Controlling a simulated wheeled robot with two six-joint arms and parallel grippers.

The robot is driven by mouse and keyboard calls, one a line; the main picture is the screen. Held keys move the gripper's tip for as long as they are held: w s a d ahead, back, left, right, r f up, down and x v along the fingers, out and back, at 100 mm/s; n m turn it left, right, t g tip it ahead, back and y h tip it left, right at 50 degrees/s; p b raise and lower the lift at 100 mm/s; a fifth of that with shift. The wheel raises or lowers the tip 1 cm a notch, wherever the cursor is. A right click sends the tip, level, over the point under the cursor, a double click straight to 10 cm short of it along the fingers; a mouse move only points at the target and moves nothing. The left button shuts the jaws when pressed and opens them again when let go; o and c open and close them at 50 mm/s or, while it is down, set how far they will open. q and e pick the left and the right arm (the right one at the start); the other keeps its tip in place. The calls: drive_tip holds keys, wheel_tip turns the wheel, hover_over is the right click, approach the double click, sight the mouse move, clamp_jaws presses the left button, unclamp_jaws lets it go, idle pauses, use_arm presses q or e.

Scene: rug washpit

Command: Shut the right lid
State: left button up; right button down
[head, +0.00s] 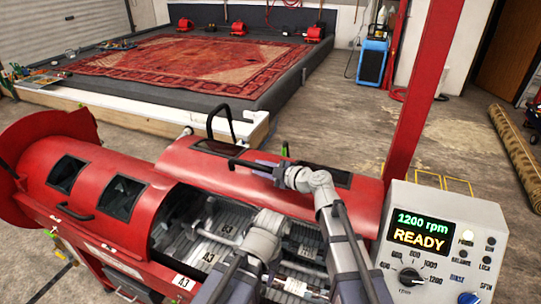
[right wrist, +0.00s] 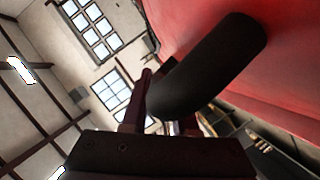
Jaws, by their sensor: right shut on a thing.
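The right lid (head: 190,160) is a curved red cover with dark windows on the long red machine in the head view. It stands open, turned back above a gap that shows the ribbed grey drum (head: 212,240). My right gripper (head: 252,165) is at the lid's outer face, shut on its black handle (head: 232,163). In the right wrist view the thick bent black handle (right wrist: 205,70) runs between the fingers (right wrist: 165,115), close to the red surface (right wrist: 285,60). The fingers partly hide the grip. My left gripper is not seen.
The left lid (head: 95,170) is shut over the machine's left part. A control box (head: 440,240) reading "1200 rpm READY" stands at the right, beside a red post (head: 420,80). A black loop (head: 222,122) rises behind the machine. A red rug (head: 190,65) lies beyond.

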sight(258, 191)
drive_tip(key=s+f, duration=0.1)
drive_tip(key=s+a+f+b, duration=0.1)
drive_tip(key=s, duration=0.1)
drive_tip(key=shift+s, duration=0.15)
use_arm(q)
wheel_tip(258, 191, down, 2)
use_arm(e)
drive_tip(key=c, duration=0.7)
unclamp_jaws()
